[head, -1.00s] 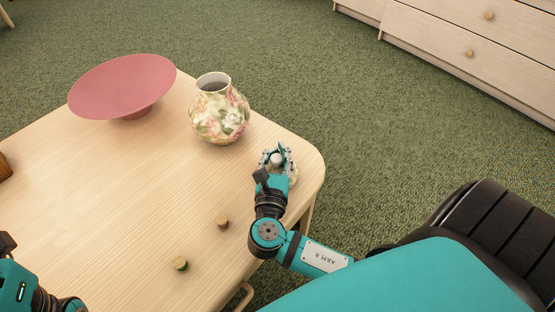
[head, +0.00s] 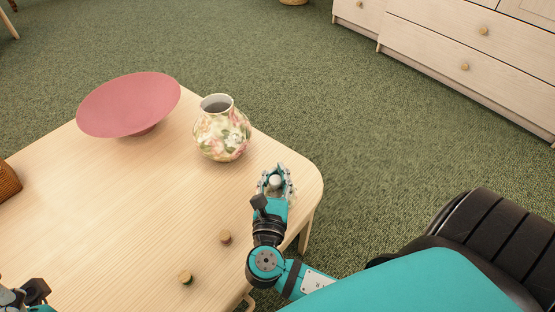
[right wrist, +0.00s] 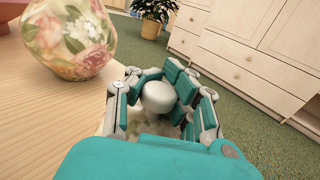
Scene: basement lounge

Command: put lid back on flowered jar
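The flowered jar (head: 222,136) stands upright near the far right part of the table, its mouth open. It shows in part at the upper left of the right wrist view (right wrist: 70,38). My right gripper (head: 275,178) is low at the table's right edge, in front of the jar. Its fingers look spread around the lid's round white knob (right wrist: 158,97), with small gaps at the sides. The patterned lid under the knob is mostly hidden by the fingers. My left gripper (head: 22,296) shows only in part at the lower left corner; its fingers are unclear.
A pink bowl (head: 128,104) stands left of the jar. Two small corks (head: 225,237) (head: 185,278) lie toward the front of the table (head: 110,215). A brown woven object (head: 8,182) is at the left edge. The table's middle is clear. A drawer cabinet (head: 440,50) stands beyond the carpet.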

